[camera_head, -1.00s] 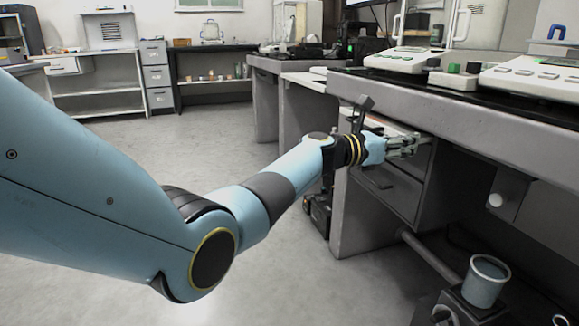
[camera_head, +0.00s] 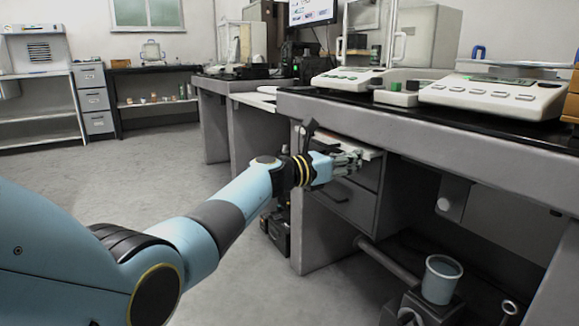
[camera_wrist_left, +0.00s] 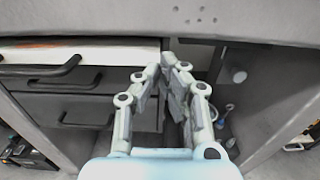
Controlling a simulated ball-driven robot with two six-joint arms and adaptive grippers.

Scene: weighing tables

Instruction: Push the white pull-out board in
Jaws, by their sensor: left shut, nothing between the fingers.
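The white pull-out board (camera_head: 368,153) shows as a pale strip under the grey tabletop, above the drawers; my left gripper hides part of it in the head view. In the left wrist view the white board (camera_wrist_left: 85,54) sticks out at upper left, with a dark handle near its front. My left gripper (camera_head: 358,160) is shut and empty, beside the board just under the table edge. In the left wrist view its fingertips (camera_wrist_left: 172,62) are close together near the board's right end; I cannot tell whether they touch it. My right gripper is not in view.
The grey tabletop (camera_head: 430,128) overhangs the drawers and carries white balances (camera_head: 492,95). A dark-handled drawer (camera_head: 340,200) sits below the board. A grey-blue cup (camera_head: 442,282) stands at lower right. The floor (camera_head: 100,190) at left is clear.

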